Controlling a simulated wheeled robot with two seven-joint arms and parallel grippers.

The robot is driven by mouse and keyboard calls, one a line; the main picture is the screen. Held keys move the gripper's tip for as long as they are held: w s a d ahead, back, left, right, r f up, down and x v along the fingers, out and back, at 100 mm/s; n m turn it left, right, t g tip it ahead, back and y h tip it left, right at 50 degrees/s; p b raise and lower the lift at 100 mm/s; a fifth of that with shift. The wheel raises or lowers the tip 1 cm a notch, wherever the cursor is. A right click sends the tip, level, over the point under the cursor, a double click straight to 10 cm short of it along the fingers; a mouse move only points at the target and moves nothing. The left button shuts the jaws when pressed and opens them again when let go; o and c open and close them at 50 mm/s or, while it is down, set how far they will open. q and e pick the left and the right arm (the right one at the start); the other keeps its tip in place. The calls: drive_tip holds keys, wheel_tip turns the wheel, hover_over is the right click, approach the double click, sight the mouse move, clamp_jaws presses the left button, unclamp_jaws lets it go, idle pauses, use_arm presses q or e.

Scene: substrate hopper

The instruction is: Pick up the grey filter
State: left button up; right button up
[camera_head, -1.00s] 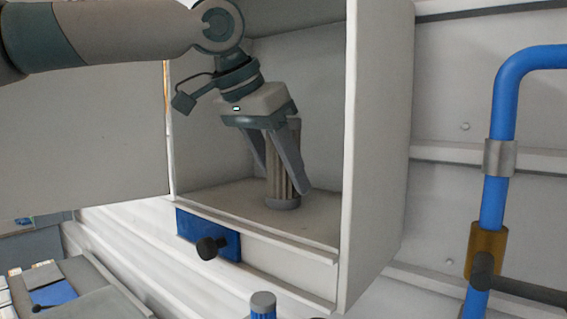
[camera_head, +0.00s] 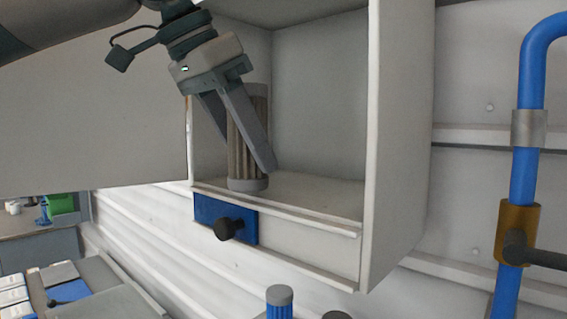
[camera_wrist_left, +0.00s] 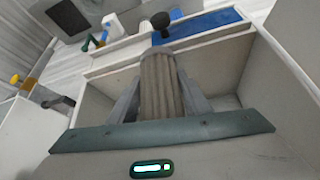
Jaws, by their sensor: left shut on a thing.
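The grey filter (camera_head: 247,135) is a ribbed upright cylinder with a smooth grey base, at the front left of the open white cabinet in the head view. My left gripper (camera_head: 243,165) reaches down at a slant and is shut on the filter, one finger on each side. The near finger hides part of its ribs. In the left wrist view the filter (camera_wrist_left: 160,85) stands between the two fingers. Whether its base touches the cabinet floor I cannot tell. My right gripper is not in view.
The white cabinet (camera_head: 400,150) has a low front lip and an open door (camera_head: 90,130) at left. A blue plate with a black knob (camera_head: 228,228) sits below. A blue pipe (camera_head: 525,130) stands at right. A blue ribbed cylinder (camera_head: 280,302) is at the bottom.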

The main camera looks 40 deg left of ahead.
use_arm(q)
drive_tip(key=s+a+b, duration=0.2)
drive_tip(key=s, duration=0.5)
drive_tip(key=shift+s, duration=0.4)
